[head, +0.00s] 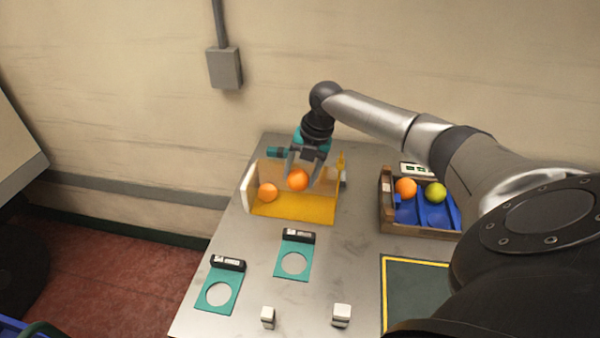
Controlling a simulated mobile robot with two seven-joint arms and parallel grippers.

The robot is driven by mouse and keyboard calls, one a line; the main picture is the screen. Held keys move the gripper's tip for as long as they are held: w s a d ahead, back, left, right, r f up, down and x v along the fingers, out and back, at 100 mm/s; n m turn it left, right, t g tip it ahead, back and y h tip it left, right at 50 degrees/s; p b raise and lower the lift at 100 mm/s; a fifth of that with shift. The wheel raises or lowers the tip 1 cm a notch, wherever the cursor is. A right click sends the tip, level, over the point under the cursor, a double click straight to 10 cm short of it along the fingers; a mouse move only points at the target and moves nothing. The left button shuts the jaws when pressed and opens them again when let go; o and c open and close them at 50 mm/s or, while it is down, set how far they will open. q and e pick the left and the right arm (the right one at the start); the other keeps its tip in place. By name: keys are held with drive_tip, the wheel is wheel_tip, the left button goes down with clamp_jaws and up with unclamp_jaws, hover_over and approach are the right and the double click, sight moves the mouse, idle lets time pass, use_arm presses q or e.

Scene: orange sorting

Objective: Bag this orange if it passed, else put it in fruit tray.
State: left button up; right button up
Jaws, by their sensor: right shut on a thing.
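My right gripper (300,172) is shut on an orange (298,180) and holds it above the open yellow-lined bag or bin (290,208) at the back left of the table. Another orange (268,192) lies inside that container, to the left of the held one. The fruit tray (420,228) stands to the right, wooden-sided with blue compartments. An orange (405,188) and a yellow-green fruit (436,193) sit in its back row. My left gripper is not in view.
Two teal plates with round pale discs, one at the middle (281,266) and one at the front left (213,295), lie on the metal table (350,235). Two small white blocks (268,316) (342,312) stand at the front. A yellow-edged dark mat (410,285) lies at right.

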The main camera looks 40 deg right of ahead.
drive_tip(key=shift+f+b, duration=0.95)
drive_tip(key=shift+f, duration=0.8)
drive_tip(key=o, duration=1.5)
drive_tip(key=shift+r+p, duration=3.75)
drive_tip(key=shift+r, duration=0.25)
